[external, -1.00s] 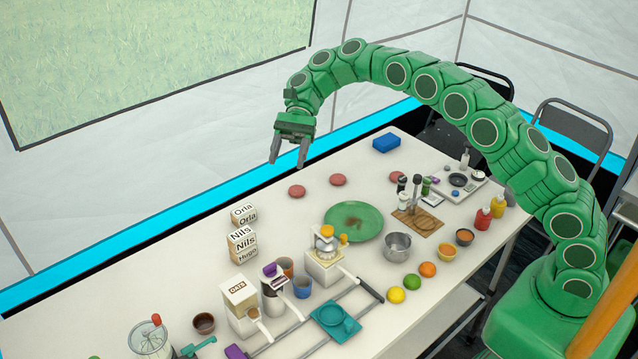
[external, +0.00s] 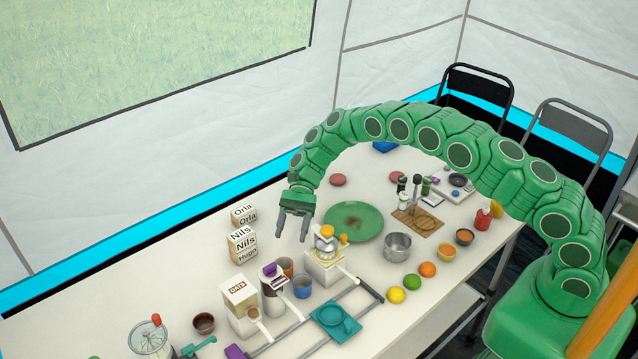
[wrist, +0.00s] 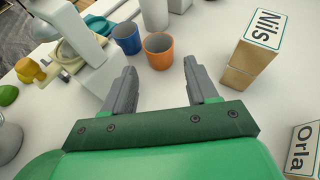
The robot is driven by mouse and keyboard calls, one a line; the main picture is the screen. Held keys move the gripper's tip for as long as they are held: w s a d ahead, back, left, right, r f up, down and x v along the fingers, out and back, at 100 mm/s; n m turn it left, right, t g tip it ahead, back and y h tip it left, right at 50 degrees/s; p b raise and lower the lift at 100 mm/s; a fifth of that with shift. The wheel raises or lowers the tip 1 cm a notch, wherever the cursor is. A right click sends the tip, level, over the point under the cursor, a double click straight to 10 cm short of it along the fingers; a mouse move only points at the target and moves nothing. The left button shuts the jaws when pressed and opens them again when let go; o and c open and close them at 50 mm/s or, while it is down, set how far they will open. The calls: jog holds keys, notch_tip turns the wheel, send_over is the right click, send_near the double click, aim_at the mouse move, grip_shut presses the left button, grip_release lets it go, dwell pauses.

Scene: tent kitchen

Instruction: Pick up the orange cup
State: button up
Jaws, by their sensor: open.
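The orange cup (external: 286,265) stands upright on the white table, partly hidden behind the purple-topped dispenser and beside a blue cup (external: 302,286). In the wrist view the orange cup (wrist: 159,50) is ahead of my gripper, between and beyond the fingertips, with the blue cup (wrist: 127,38) just left of it. My gripper (external: 293,238) is open and empty, pointing down above the table, a little behind the orange cup. In the wrist view its two fingers (wrist: 161,78) are spread wide and touch nothing.
A white dispenser with a yellow top (external: 325,263) stands right of the cups, and a purple-topped dispenser (external: 272,285) to their left. Stacked name boxes (external: 242,241) stand to the left. A green plate (external: 353,222) lies to the right.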

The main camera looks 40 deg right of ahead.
aim_at(286, 263)
jog(key=shift+s+a+f, duration=0.2)
jog(key=shift+a+f, duration=0.05)
jog(key=shift+f, duration=0.2)
jog(key=shift+s+r+x, duration=0.1)
jog(key=shift+r+x, duration=0.05)
jog(key=shift+x, duration=1.05)
jog(key=shift+s+r+x, duration=0.1)
jog(key=shift+x, duration=1.1)
jog(key=shift+s+r+x, duration=0.1)
jog(key=shift+r+x, duration=0.05)
jog(key=shift+x, duration=1.05)
jog(key=shift+w, duration=0.15)
jog(key=c, duration=0.7)
jog(key=shift+r, duration=0.1)
